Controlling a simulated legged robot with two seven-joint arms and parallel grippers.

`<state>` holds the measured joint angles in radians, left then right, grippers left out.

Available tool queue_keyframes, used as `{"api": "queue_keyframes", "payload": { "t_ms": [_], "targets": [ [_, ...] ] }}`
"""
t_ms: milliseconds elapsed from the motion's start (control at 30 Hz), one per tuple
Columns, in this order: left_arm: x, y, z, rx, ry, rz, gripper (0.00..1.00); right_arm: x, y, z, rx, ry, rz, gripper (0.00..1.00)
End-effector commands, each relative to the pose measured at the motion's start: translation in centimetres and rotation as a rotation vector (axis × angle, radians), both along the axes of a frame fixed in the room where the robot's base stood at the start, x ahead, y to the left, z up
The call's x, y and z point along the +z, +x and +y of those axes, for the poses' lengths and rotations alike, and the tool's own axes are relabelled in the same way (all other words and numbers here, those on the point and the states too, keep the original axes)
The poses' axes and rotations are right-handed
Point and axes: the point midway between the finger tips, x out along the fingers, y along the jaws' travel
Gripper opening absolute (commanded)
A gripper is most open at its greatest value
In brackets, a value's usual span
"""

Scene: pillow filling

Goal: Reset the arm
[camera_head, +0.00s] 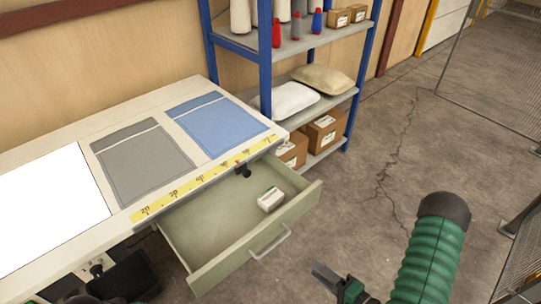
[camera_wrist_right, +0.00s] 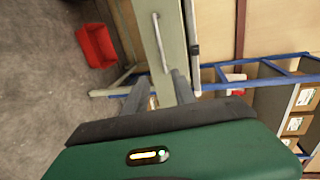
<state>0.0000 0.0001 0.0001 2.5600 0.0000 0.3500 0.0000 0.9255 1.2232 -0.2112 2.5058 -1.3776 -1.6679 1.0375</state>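My right arm (camera_head: 428,255), green with a black joint, comes in at the lower right of the head view. Its gripper (camera_head: 322,272) is dark and only partly in frame, in front of and to the right of the open drawer (camera_head: 215,225). The right wrist view shows the two fingers of this gripper (camera_wrist_right: 160,88) apart, with nothing between them that I can see held. The drawer's front and handle show beyond them. My left gripper cannot be made out in the head view.
A white table (camera_head: 60,150) carries a grey cloth (camera_head: 143,165), a blue cloth (camera_head: 218,127) and a yellow tape measure (camera_head: 190,185). A small white-and-green box (camera_head: 270,199) lies in the drawer. A blue-framed shelf (camera_head: 265,50) stands behind. A red bin (camera_wrist_right: 96,45) is on the floor.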

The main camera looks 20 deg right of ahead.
Motion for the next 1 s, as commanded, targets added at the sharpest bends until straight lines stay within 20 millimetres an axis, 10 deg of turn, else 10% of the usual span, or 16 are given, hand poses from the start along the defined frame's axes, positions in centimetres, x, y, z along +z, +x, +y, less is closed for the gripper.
{"api": "queue_keyframes", "payload": {
  "t_ms": [267, 433, 700, 1000],
  "targets": [
    [3.1, 0.0, 0.0, 0.0, 0.0, 0.0, 0.36, -0.1, 5.6, -2.5, 0.271, -0.75, 0.247, 0.32],
    [5.3, 0.0, 0.0, 0.0, 0.0, 0.0, 0.36, 6.2, 7.7, -2.9, 0.457, -1.194, 0.477, 0.32],
    [7.3, 0.0, 0.0, 0.0, 0.0, 0.0, 0.36, 15.5, 2.5, 6.4, 0.805, -1.276, 0.626, 0.32],
    [7.3, 0.0, 0.0, 0.0, 0.0, 0.0, 0.36, 16.0, 1.3, 7.8, 0.863, -1.256, 0.636, 0.32]
  ]
}}
